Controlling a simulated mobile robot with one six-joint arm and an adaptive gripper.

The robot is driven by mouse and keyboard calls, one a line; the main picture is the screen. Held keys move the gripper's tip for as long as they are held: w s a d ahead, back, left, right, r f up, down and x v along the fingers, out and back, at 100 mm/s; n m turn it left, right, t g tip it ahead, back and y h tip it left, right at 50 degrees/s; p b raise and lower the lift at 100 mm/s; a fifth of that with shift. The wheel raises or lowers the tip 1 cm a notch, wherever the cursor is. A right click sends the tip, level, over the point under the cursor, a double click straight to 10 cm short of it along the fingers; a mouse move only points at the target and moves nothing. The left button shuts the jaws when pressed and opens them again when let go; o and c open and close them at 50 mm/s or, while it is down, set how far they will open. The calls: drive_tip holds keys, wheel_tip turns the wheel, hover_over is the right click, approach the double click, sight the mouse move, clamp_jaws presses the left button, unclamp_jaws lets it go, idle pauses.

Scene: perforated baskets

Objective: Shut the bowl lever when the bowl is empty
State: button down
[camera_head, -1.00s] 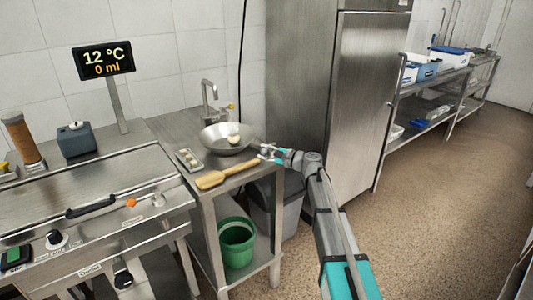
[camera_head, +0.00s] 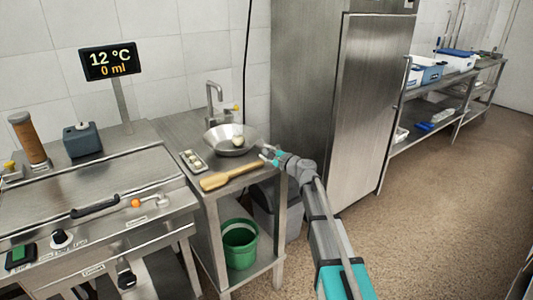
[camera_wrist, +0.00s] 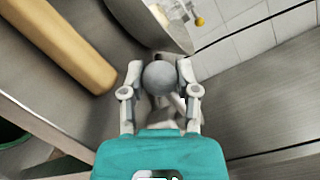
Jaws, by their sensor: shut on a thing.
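A shallow steel bowl (camera_head: 212,136) sits on the steel side table beside the tap. A small pale lump (camera_head: 238,142) shows in or at the bowl; its exact place is hard to tell. My gripper (camera_head: 268,155) is at the bowl's right, near the table's right edge. In the wrist view, my gripper (camera_wrist: 160,85) is shut on a grey round knob (camera_wrist: 160,76), close to the bowl's rim (camera_wrist: 160,18). It may be the bowl lever's end; the rest of the lever is hidden. The display (camera_head: 109,60) reads 12 °C and 0 ml.
A tap (camera_head: 214,98) stands behind the bowl. A green bucket (camera_head: 240,245) is on the lower shelf. A tall steel cabinet (camera_head: 305,80) stands right behind the table.

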drive_tip(key=shift+c, duration=1.7)
unclamp_jaws()
drive_tip(key=shift+s, duration=0.1)
drive_tip(key=v, duration=1.1)
drive_tip(key=shift+s+d, duration=0.2)
drive_tip(key=shift+d, duration=0.15)
drive_tip(key=s+f+n+g+h, duration=0.5)
drive_tip(key=s+f+n+g, duration=0.3)
drive_tip(key=s+f+n, duration=0.45)
drive_tip(key=s+d+f+n+g+h, duration=0.25)
drive_tip(key=s+d+h, duration=0.2)
drive_tip(key=s, duration=0.35)
drive_tip(key=s+d+f+n+g+h, duration=0.1)
drive_tip(key=s+d+f+g+h, duration=0.15)
drive_tip(key=s+d+h, duration=0.35)
wheel_tip(320, 180, up, 19)
drive_tip(key=s+a+y+p, duration=0.1)
drive_tip(key=y+p, duration=0.1)
drive_tip(key=p, duration=1.7)
drive_tip(key=shift+f+p, duration=0.15)
drive_tip(key=shift+p, duration=0.2)
